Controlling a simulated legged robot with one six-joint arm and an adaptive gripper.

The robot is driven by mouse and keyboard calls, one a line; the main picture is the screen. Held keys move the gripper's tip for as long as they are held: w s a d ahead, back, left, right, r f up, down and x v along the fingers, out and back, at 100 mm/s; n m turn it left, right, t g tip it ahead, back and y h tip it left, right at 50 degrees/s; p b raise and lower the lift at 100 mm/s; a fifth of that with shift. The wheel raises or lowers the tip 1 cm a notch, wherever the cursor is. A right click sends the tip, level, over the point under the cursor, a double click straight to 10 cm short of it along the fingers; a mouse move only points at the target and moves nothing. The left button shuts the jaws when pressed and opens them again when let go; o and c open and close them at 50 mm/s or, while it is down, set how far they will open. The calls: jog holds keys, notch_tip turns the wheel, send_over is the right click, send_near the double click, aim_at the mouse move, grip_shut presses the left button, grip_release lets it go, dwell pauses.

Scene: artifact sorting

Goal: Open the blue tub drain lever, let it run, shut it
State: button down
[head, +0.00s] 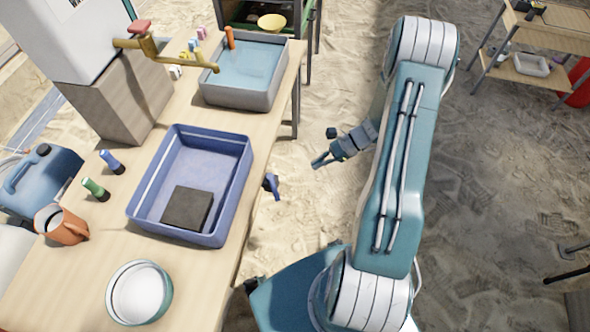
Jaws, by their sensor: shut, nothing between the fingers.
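The blue tub (238,200) sits on the wooden table, with a dark square block (187,208) lying inside. No water is evident in it. Its drain lever (272,185), small and blue on a dark fitting, sticks out from the tub's right side past the table edge. The handle looks tilted downward, but it is too small to tell whether the valve is open. My gripper (320,161) is to the right of the lever and apart from it, over the sand beside the table. It is shut and empty, pointing left toward the table.
A grey basin (242,97) of water stands behind the tub, under a brass tap (165,52). A white bowl (139,293), an orange mug (66,228) and two small bottles stand on the table. A shelf (535,45) is far right. Sand between table and arm is clear.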

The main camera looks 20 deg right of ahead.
aim_at(274, 188)
jog(key=s+x, duration=0.1)
jog(key=x, duration=1.2)
jog(key=shift+w+f, duration=0.25)
jog(key=shift+f, duration=0.2)
jog(key=shift+d, duration=0.2)
